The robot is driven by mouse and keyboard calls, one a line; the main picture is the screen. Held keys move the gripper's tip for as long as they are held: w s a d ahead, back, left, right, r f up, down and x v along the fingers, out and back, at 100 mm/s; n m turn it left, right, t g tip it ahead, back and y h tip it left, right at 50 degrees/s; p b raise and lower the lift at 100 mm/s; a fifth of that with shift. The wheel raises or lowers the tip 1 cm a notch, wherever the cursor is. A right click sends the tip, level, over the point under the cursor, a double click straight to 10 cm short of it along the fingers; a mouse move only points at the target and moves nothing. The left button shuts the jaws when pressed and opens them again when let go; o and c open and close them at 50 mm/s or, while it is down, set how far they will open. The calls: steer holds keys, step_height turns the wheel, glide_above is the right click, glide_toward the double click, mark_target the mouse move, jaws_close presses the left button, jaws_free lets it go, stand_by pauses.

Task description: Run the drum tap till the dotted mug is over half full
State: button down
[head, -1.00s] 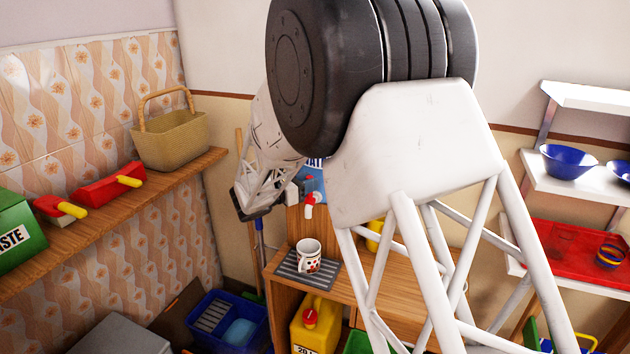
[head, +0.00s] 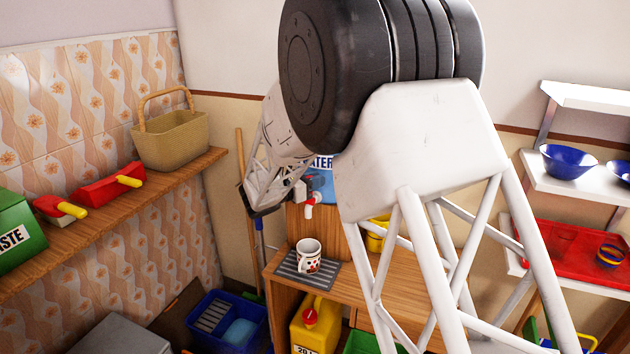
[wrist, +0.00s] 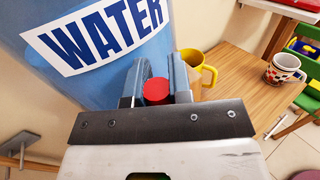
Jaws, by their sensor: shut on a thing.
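The dotted mug (head: 308,259), white with red and dark marks, stands upright on a grey slatted mat (head: 290,272), below the drum's tap. The blue drum (head: 322,187) carries a WATER label, seen large in the wrist view (wrist: 100,35). Its tap (head: 309,209) has a white spout and a red handle (wrist: 156,92). My gripper (wrist: 155,80) is shut on the red handle, one finger on each side. I see no stream from the spout.
A yellow mug (wrist: 200,68) stands beside the drum on the wooden stand (head: 395,285). A yellow container (head: 316,325) and a blue bin (head: 228,320) are below. A shelf with a basket (head: 170,138) runs along the left wall. My arm hides part of the drum.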

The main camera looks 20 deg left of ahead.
steer(key=shift+s, duration=0.1)
steer(key=shift+s+m+t+h, duration=1.1)
steer(key=shift+m+t, duration=0.1)
steer(key=shift+m, duration=0.1)
steer(key=c, duration=1.3)
jaws_free()
steer(key=shift+v, duration=3.85)
steer(key=shift+c, duration=0.5)
